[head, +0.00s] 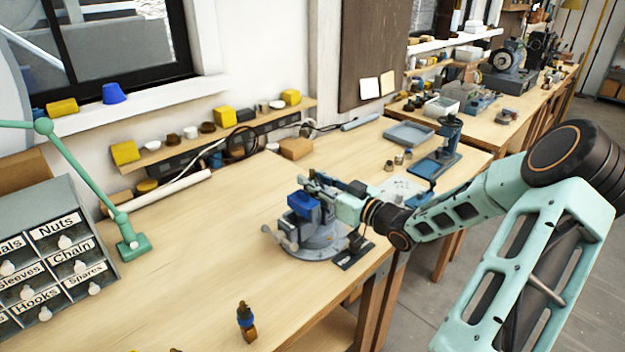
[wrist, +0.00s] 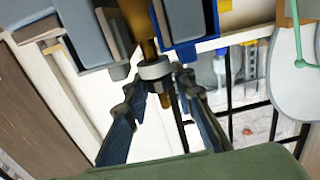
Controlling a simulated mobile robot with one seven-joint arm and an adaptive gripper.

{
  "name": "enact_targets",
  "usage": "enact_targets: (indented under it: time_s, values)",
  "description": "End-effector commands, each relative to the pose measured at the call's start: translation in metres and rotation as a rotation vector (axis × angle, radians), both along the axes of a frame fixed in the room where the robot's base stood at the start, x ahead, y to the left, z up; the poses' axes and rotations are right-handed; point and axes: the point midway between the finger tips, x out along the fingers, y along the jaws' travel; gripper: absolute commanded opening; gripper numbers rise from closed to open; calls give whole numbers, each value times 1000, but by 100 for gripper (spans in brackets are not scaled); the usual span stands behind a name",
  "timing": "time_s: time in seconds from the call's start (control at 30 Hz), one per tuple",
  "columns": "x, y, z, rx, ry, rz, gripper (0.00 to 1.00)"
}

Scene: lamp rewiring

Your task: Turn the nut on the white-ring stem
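A blue vise (head: 303,206) stands on a round grey base near the workbench's right edge. In the wrist view, its blue-grey jaws (wrist: 192,22) stand around a brass stem (wrist: 141,28). A pale ring (wrist: 155,69) encircles the stem below the jaws. My gripper (head: 328,188) is at the vise from the right. In the wrist view, the fingertips of my gripper (wrist: 158,80) lie on either side of the stem, close to the pale ring. A small dark and brass piece shows between the fingers. I cannot make out the nut clearly, or whether the fingers touch it.
A small upright brass and dark fitting (head: 246,322) stands on the front of the bench. A labelled drawer cabinet (head: 45,245) and a green lamp arm (head: 90,180) are at left. A blue-grey tray (head: 408,134) lies at the back right. The bench left of the vise is clear.

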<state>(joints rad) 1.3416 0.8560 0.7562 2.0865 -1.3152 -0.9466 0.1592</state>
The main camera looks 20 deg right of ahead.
Motion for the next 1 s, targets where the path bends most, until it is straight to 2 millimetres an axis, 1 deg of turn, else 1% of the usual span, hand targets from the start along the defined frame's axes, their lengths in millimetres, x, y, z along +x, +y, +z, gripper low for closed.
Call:
enact_targets:
  time_s: [0.03, 0.17, 0.2, 0.57, 0.77, 1.0]
  values:
    - [0, 0, 0, 0, 0, 0, 16]
    - [0, 0, 0, 0, 0, 0, 2]
    - [0, 0, 0, 0, 0, 0, 0]
    - [0, 1, -1, -1, 1, -32, 0]
    - [-1, 2, -3, -1, 1, -113, 0]
    - [-1, 3, -4, -4, 0, -264, 0]
